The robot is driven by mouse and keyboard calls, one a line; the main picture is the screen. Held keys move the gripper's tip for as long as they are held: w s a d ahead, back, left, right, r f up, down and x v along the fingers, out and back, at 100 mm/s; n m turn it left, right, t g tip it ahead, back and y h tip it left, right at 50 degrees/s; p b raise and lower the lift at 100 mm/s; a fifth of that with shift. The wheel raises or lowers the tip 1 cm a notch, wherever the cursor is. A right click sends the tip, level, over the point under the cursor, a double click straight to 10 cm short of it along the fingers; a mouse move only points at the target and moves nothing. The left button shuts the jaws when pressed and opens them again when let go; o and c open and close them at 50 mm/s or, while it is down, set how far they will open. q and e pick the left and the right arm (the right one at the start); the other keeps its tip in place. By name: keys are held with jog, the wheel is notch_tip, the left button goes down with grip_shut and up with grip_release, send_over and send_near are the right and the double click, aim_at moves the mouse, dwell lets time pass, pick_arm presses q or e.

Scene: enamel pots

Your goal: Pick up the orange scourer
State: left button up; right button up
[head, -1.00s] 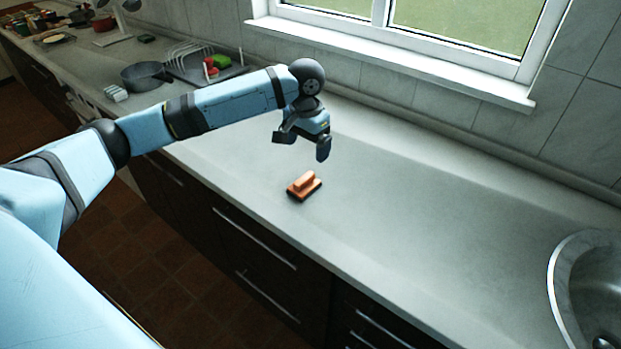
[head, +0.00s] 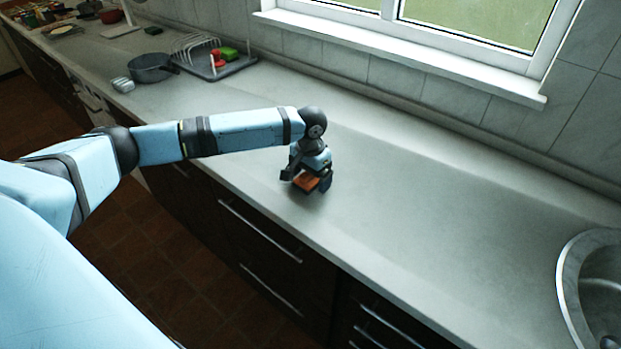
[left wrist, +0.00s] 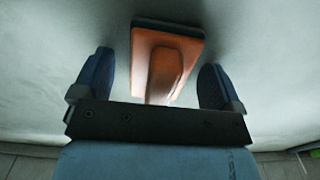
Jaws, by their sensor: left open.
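The orange scourer (head: 308,183) lies on the grey counter (head: 400,220) near its front edge. My left gripper (head: 307,181) is right over it, pointing down, with a finger on either side. In the left wrist view the scourer (left wrist: 166,58), with its raised orange handle, sits between the two open fingers of the gripper (left wrist: 157,82). A gap shows between the handle and each finger. The gripper's body hides part of the scourer in both views. My right gripper is not in view.
A metal sink (head: 592,290) is at the right end of the counter. A grey pot (head: 152,68) and a dish rack (head: 215,62) stand at the back left. The counter around the scourer is clear. A window sill (head: 400,55) juts out behind.

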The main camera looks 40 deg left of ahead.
pick_arm(q)
jog(key=shift+c, duration=0.2)
jog(key=c, duration=1)
jog(key=shift+o, duration=0.2)
notch_tip(320, 180, up, 20)
jog(key=p, duration=0.1)
jog(key=shift+p, duration=0.3)
jog(key=shift+o, duration=0.3)
